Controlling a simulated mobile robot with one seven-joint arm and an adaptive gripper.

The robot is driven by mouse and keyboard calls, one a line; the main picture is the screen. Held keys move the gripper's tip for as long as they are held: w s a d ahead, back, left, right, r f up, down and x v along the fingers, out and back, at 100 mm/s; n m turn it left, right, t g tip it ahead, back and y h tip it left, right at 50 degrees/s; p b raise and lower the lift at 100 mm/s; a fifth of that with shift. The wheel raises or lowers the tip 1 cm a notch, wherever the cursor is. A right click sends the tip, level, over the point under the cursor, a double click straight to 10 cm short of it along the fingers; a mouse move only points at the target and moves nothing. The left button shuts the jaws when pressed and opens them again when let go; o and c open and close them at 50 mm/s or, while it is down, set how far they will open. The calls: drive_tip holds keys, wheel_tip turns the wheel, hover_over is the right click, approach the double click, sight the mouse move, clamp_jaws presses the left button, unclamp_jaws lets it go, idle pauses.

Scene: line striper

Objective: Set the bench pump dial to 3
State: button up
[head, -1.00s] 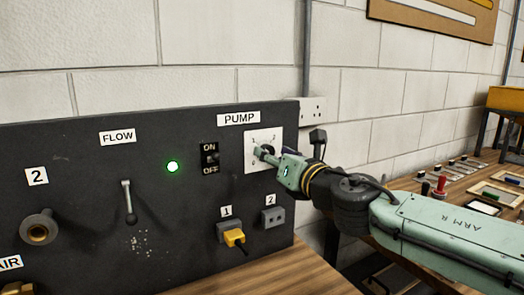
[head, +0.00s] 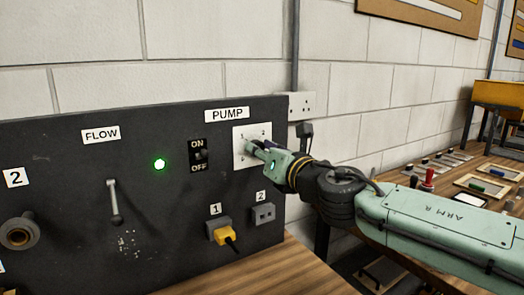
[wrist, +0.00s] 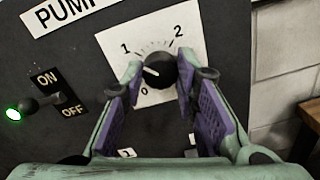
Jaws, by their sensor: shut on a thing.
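The pump dial is a black knob (wrist: 161,71) on a white scale plate (head: 238,158) under the PUMP label. In the wrist view its white pointer line points left, between 0 and 1. The 0, 1 and 2 marks show; no 3 is visible, and the plate's right part is partly covered by a finger. My gripper (head: 254,147) is at the dial, with one finger on each side of the knob in the wrist view (wrist: 160,66), shut on it. In the head view the fingers hide most of the knob.
An ON/OFF switch (head: 199,154) and a lit green lamp (head: 160,164) are left of the dial. Below are socket 1 with a yellow plug (head: 224,235) and empty socket 2 (head: 262,213). A wall socket (head: 303,105) is right of the panel's edge.

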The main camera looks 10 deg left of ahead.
clamp_jaws()
drive_tip(key=shift+m, duration=0.3)
drive_tip(key=shift+f+m+g+y+b, duration=0.1)
drive_tip(key=shift+m+g+y+b, duration=0.15)
drive_tip(key=shift+m, duration=7.6)
drive_tip(key=shift+f+m+g+y+b, duration=0.15)
drive_tip(key=shift+m+g+b, duration=0.15)
drive_tip(key=shift+m, duration=7.55)
drive_tip(key=shift+r, duration=0.1)
